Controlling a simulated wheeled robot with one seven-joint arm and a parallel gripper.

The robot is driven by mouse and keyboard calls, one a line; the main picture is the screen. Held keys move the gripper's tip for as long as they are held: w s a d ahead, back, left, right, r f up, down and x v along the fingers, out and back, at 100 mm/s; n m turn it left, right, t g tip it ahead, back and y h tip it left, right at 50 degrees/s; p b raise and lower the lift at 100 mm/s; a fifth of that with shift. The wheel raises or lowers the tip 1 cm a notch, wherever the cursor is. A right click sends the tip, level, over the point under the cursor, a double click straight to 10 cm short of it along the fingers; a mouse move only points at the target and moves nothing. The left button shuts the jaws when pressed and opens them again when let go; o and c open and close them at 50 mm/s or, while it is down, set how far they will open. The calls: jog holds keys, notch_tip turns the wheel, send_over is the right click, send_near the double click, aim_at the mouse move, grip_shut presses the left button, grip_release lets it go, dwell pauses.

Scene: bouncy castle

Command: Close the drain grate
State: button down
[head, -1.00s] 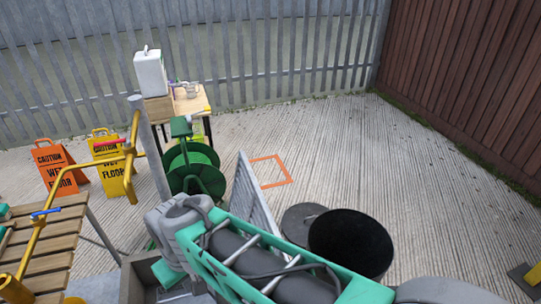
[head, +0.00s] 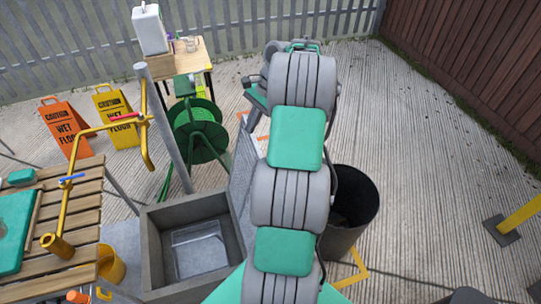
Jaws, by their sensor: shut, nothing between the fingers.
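The drain grate (head: 242,168) is a grey slatted panel. It stands steeply raised along the right side of the square concrete drain basin (head: 157,245), and my arm hides part of it. The basin is open at the top, and a clear rectangular tray-like piece (head: 200,250) shows inside it. My arm reaches forward over the right side of the grate, and its far links are beyond the grate's upper part. My gripper's fingers are hidden behind the arm links. I cannot tell whether anything touches the grate.
A black bin (head: 352,215) stands right of my arm. A green hose reel (head: 200,130) is behind the basin, beside a grey post (head: 165,130). A slatted bench (head: 85,210) with yellow pipework (head: 90,132) is at left. Open concrete lies at right.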

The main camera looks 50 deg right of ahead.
jog(key=s+d+f+m, duration=0.5)
jog(key=s+d+f, duration=0.2)
jog(key=s+d, duration=0.3)
jog(key=w+a+f+b, duration=0.3)
jog(key=w+a+f, duration=0.2)
jog(key=a+f, duration=0.1)
jog(key=shift+f+t+y, duration=0.3)
jog(key=shift+f+t, duration=0.1)
jog(key=shift+f, duration=0.5)
jog(key=shift+a, duration=0.2)
